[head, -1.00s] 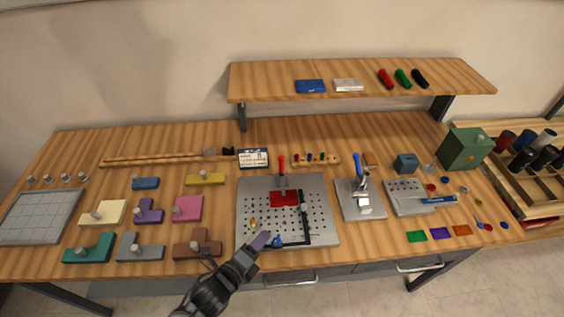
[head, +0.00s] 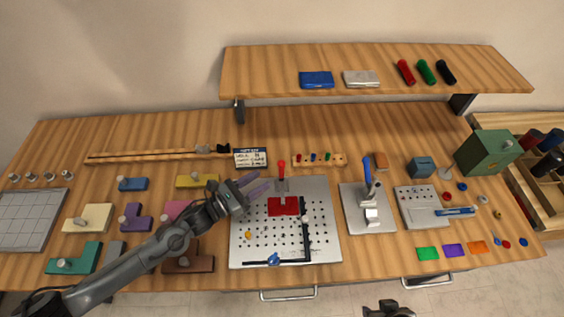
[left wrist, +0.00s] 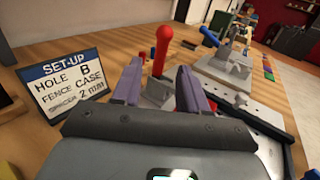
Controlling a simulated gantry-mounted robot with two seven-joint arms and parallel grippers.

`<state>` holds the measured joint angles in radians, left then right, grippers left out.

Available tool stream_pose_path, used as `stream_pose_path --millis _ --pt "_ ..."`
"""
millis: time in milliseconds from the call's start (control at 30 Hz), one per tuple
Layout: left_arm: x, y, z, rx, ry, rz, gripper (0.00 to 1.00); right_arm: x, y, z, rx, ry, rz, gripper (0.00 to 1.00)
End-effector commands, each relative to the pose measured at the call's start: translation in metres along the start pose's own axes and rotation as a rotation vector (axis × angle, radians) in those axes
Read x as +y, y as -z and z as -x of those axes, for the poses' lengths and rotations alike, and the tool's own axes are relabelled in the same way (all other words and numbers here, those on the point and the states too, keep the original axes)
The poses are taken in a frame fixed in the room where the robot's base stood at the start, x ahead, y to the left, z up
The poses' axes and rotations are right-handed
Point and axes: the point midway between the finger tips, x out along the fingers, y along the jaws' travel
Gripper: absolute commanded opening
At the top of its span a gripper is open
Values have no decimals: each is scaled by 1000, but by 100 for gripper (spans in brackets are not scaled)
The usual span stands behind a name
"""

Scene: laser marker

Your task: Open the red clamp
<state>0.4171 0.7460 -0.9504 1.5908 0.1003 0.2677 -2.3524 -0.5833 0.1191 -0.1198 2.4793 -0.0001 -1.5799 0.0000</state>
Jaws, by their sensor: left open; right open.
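The red clamp is a toggle clamp with a red upright handle (head: 281,168) and a grey metal body (head: 282,187). It stands at the back of the perforated plate (head: 318,228), behind a red block (head: 283,207). My left gripper (head: 260,187) has purple fingers, is open, and is just left of the clamp. In the left wrist view, the red handle (left wrist: 163,48) rises beyond and between my open fingertips (left wrist: 160,82), apparently untouched. My right gripper (head: 385,308) shows only as a dark part at the bottom edge; its fingers are hard to make out.
A set-up card (head: 251,158) stands close behind my left gripper. A blue-handled clamp (head: 367,172) stands on another plate to the right. A black fence (head: 307,240) lies on the perforated plate. Coloured blocks lie left, under my left arm. A shelf (head: 380,75) overhangs the back.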

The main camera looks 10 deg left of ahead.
Motion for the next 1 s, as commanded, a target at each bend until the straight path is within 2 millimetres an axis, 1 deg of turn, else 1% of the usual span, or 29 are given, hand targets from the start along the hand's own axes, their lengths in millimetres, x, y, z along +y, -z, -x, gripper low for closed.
stream_pose_path --millis 33,300,500,700,1000 --pt "-1 -1 -9 -2 1 1 43 -1 -1 0 -3 2 -2 43" --pt "-1 -1 -53 -2 -1 3 43 -1 -1 0 -2 4 -4 43" --pt "-1 0 -78 -1 0 2 43 -1 1 0 3 3 -3 43" --pt "0 0 -90 0 -1 2 43 0 1 -1 2 -1 1 43" --pt "0 0 -91 0 -1 2 43 2 1 -1 3 -5 7 43"
